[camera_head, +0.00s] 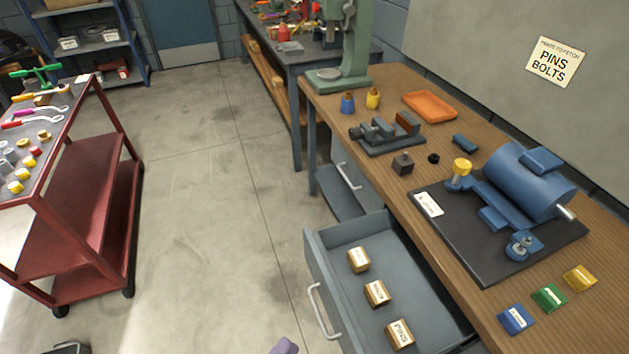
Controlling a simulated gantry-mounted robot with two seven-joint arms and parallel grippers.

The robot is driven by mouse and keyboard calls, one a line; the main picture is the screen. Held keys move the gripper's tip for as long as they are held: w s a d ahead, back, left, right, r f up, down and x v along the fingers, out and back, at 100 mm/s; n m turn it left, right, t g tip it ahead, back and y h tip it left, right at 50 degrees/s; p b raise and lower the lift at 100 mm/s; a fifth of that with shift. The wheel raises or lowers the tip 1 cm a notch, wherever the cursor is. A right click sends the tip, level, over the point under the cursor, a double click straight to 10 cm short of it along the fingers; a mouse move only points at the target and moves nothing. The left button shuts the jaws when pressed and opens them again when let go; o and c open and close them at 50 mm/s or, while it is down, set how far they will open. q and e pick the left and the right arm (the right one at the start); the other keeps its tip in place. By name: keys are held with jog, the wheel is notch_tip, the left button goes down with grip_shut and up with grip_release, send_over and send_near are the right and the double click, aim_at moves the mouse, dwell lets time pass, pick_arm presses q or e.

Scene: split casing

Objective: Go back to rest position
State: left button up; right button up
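A sliver of dark grey metal at the bottom left edge appears to be part of my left gripper (70,349). The frame cuts it off, so its fingers do not show and nothing can be seen in it. It is well away from the workbench and the drawer. My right gripper is not in view. The blue split casing (528,180) lies on a black base plate (470,248) on the wooden bench (440,190). A yellow-topped part (461,167) stands upright at its left end, and a blue bracket (522,246) is at its near side.
An open grey drawer (345,233) juts out below the bench, with several labelled wooden blocks inside. A red trolley (90,190) with tools stands left. A small purple piece (285,346) pokes in at the bottom edge. The floor between trolley and bench is clear.

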pick_arm(q)
jog(key=w+a+r+n+g+y+p, duration=0.2)
jog(key=a+r+n+g+y, duration=0.3)
jog(key=a+n+y, duration=0.4)
jog(key=s+a+n+g+y, duration=0.1)
jog(key=s+a+n+g, duration=0.25)
jog(key=s+n, duration=0.25)
jog(key=s+a+n+g+y, duration=0.1)
jog(key=s+a+n+g, duration=0.1)
jog(key=s+n+g, duration=0.35)
notch_tip(320, 180, up, 37)
jog(key=t+p, duration=0.1)
jog(key=p, duration=3.8)
notch_tip(320, 180, down, 56)
jog(key=b, duration=5.7)
jog(key=shift+s+f, duration=0.2)
jog(key=shift+s, duration=0.15)
jog(key=shift+r+m, duration=0.1)
jog(key=shift+m, duration=0.15)
